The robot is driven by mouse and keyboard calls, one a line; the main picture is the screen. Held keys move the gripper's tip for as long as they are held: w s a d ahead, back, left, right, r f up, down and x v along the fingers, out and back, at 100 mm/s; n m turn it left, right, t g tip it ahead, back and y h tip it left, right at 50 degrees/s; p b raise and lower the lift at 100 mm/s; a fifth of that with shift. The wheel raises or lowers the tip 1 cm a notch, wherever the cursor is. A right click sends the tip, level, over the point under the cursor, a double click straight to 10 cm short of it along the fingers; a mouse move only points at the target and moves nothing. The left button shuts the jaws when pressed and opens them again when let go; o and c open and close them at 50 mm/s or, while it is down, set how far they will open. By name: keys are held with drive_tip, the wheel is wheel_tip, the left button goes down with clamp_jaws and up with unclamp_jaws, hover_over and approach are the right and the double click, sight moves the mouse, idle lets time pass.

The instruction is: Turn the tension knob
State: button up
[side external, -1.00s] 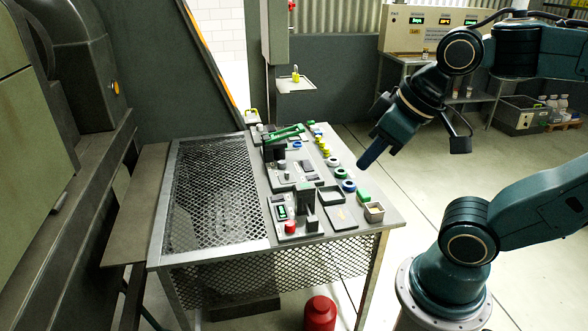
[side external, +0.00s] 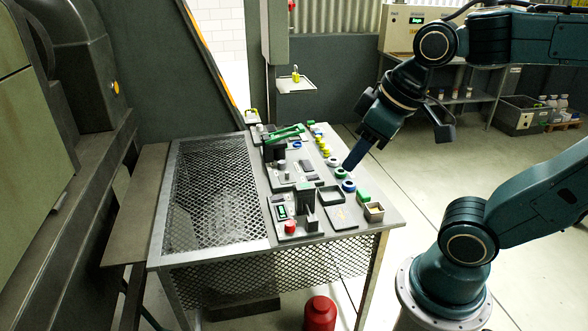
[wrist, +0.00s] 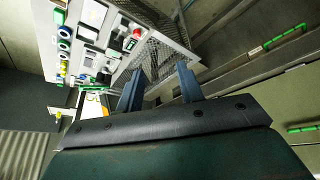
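My gripper (side external: 350,166) hangs in the air at the right edge of the bench, its fingers pointing down and left close to a row of coloured rings in the side view. In the wrist view my gripper's two blue fingers (wrist: 158,85) stand apart with nothing between them. Small dark control panels lie on the bench top. A grey knob (side external: 282,164) stands on the middle panel. A red knob or button (side external: 291,227) is on the near panel, and it also shows in the wrist view (wrist: 137,33). No label is readable, so I cannot tell which is the tension knob.
The bench (side external: 258,222) has a mesh cover on its left half. A green lever (side external: 286,134) is at the back, and an upright dark block (side external: 304,196) stands near the front. Several coloured rings (side external: 341,171) line the right edge. A small open box (side external: 374,211) sits at the front-right corner.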

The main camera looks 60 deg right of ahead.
drive_tip(key=w+d+f+n+g, duration=0.2)
drive_tip(key=w+n, duration=0.1)
drive_tip(key=w, duration=0.4)
drive_tip(key=n+g, duration=0.4)
drive_tip(key=n, duration=0.3)
hover_over(290, 223)
wheel_tip(290, 223, down, 17)
drive_tip(key=shift+w+d+f, duration=0.25)
drive_tip(key=shift+w+f, duration=0.15)
drive_tip(key=shift+f, duration=0.1)
drive_tip(key=shift+s+a+f, duration=0.1)
drive_tip(key=shift+s+f, duration=0.05)
drive_tip(key=shift+f, duration=3.25)
drive_tip(key=shift+s+a+f, duration=0.1)
drive_tip(key=shift+s+f, duration=0.05)
drive_tip(key=shift+f, duration=3.2)
drive_tip(key=shift+c, duration=0.5)
drive_tip(key=c, duration=0.6)
